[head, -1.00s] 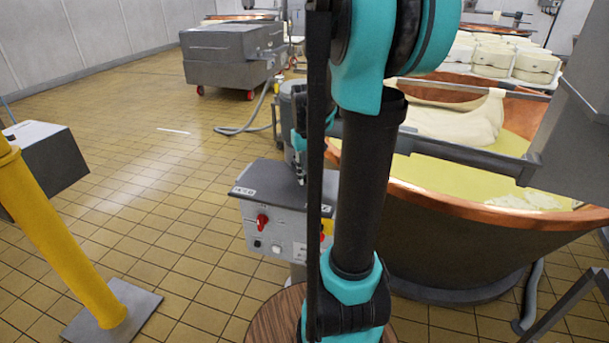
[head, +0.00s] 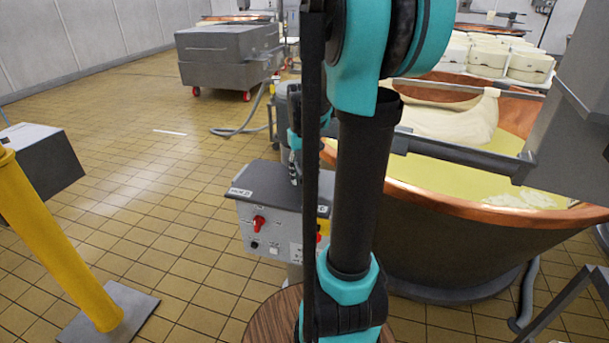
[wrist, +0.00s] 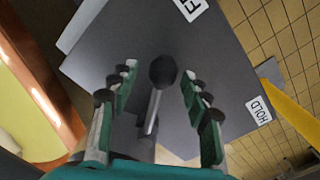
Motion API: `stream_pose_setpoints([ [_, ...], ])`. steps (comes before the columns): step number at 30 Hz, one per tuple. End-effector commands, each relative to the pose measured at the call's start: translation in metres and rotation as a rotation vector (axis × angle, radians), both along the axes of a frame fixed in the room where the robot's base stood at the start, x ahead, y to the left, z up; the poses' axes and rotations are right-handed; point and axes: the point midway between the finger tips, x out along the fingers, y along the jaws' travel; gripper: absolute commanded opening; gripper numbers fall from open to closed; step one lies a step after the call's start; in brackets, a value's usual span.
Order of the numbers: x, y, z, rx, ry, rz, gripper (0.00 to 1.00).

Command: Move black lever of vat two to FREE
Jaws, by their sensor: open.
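The black lever (wrist: 162,72) shows in the wrist view with a round black knob on a thin metal shaft. It rises from the grey top of the control box (wrist: 110,38). My gripper (wrist: 157,80) is open, with its fingers on both sides of the knob and a gap on each side. A HOLD label (wrist: 258,110) lies to the right; another label (wrist: 190,8), cut off at the top edge, shows an F. In the head view the control box (head: 272,222) stands left of the vat (head: 450,240). My arm hides part of the box and the lever there.
The control box front has a red knob (head: 258,223). A copper-rimmed vat with yellow liquid stands close on the right. A yellow post (head: 60,235) stands at left. A grey wheeled cart (head: 228,60) is behind.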

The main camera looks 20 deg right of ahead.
Motion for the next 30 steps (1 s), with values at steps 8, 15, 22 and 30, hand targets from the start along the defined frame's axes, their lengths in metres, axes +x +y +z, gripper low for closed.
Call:
stream_pose_setpoints([
  [8, 0.000, 0.001, 0.040, 0.000, 0.000, 0.000, 0.48],
  [15, 0.000, 0.002, 0.085, 0.000, 0.000, 0.000, 0.48],
  [22, 0.000, 0.002, 0.111, 0.000, 0.000, 0.000, 0.48],
  [30, 0.000, 0.002, 0.117, 0.000, 0.000, 0.000, 0.48],
])
